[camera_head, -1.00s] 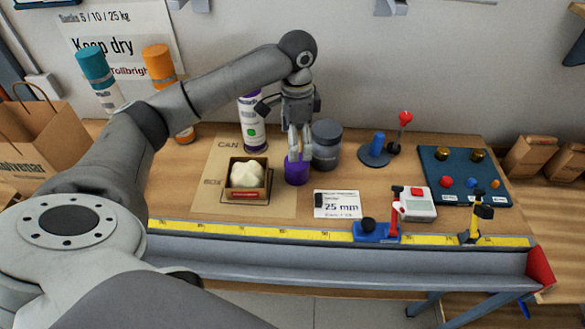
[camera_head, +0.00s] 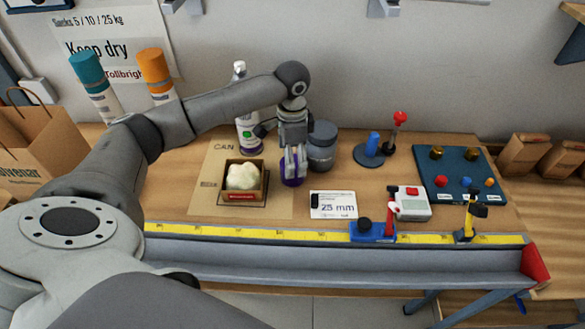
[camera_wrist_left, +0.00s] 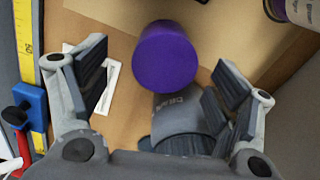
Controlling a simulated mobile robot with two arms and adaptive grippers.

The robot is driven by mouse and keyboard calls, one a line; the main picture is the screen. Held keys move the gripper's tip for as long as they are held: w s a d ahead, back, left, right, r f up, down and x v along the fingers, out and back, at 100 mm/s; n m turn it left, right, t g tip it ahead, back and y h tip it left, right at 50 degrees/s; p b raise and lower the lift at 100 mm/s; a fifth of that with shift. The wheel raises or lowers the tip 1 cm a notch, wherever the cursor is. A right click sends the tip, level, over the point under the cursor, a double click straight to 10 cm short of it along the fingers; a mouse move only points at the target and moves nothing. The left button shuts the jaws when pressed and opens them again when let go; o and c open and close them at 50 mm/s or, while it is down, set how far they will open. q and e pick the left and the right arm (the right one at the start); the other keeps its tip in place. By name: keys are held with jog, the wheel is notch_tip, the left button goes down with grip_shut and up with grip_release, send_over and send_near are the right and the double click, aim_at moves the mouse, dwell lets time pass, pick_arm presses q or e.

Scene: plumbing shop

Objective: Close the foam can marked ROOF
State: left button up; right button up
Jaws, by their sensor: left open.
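The white foam can (camera_head: 248,134) with a green mark stands upright at the back of the board, with a bare white nozzle on top. The word on its label is not readable. A purple cap (camera_head: 292,180) stands on the table in front of the grey jar; it also shows in the left wrist view (camera_wrist_left: 165,57). My left gripper (camera_head: 293,164) points down just over the cap, with its fingers apart and nothing visibly gripped. In the wrist view the cap lies ahead between the spread fingers. My right gripper is not in view.
A grey lidded jar (camera_head: 322,147) stands close behind and right of the cap. A box with a cream lump (camera_head: 243,177) sits to the left. A "25 mm" card (camera_head: 333,205) lies to the right. Teal (camera_head: 95,85) and orange-topped (camera_head: 155,75) cans stand at the back left.

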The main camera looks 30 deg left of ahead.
pick_arm(q)
jog(key=shift+w+a+f+p, duration=0.15)
jog(key=shift+f+p, duration=0.2)
jog(key=shift+f, duration=0.95)
jog(key=shift+w+f+p, duration=0.15)
jog(key=shift+f+p, duration=0.2)
jog(key=shift+f, duration=0.95)
jog(key=c, duration=0.8)
